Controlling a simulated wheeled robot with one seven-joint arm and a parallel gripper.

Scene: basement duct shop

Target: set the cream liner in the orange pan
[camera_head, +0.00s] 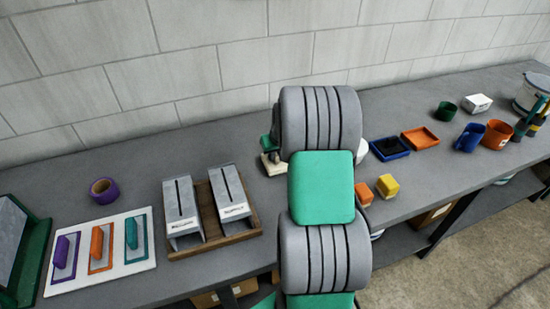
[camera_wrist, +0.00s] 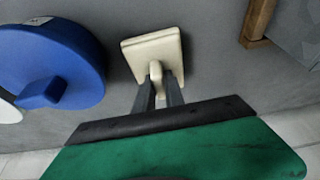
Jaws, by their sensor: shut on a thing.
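The cream liner (camera_wrist: 146,48) is a flat, squarish plate with a small upright knob. My gripper (camera_wrist: 159,84) is shut on that knob in the wrist view. In the head view a corner of the cream liner (camera_head: 271,165) shows left of my arm, which hides the rest. I cannot tell whether the plate touches the bench. The orange pan (camera_head: 421,138) is a shallow square tray on the bench, right of my arm and well apart from the liner. It looks empty.
A blue pan (camera_head: 388,148) with a dark insert sits left of the orange pan. Orange and yellow blocks (camera_head: 387,186) lie in front. A blue round lid (camera_wrist: 55,65) is beside the liner. A wooden tray (camera_head: 216,240) with grey holders stands left.

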